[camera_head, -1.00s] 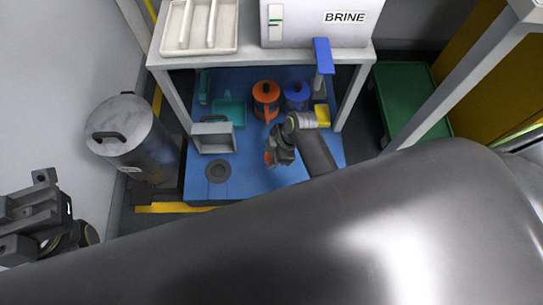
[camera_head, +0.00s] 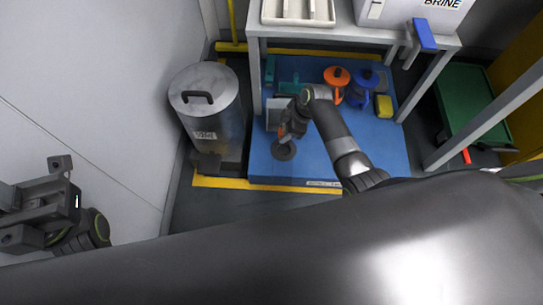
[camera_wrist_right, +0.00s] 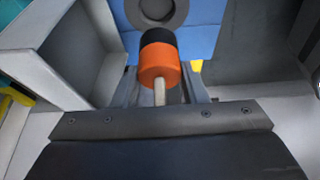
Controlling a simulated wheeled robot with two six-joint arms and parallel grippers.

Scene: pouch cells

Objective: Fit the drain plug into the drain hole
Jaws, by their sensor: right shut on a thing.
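The drain plug (camera_wrist_right: 158,60) is orange with a black end and a pale stem. In the right wrist view its black end points toward the drain hole (camera_wrist_right: 163,10), a dark round ring in the blue floor. My right gripper (camera_head: 291,131) is shut on the plug, whose orange shows small at the jaws in the head view. It is above and slightly behind the drain hole (camera_head: 284,151) in that view; the plug appears apart from the hole. The stem's lower end is hidden by the gripper. My left gripper (camera_head: 45,200) is at the far left, away from everything; its jaw gap is unclear.
A grey open box (camera_head: 272,113) stands close beside the gripper. Behind are orange (camera_head: 337,76) and blue (camera_head: 361,90) lidded pots and a yellow block (camera_head: 383,106). A table (camera_head: 300,31) overhangs the back. A metal bin (camera_head: 207,108) stands left. The blue floor's front is clear.

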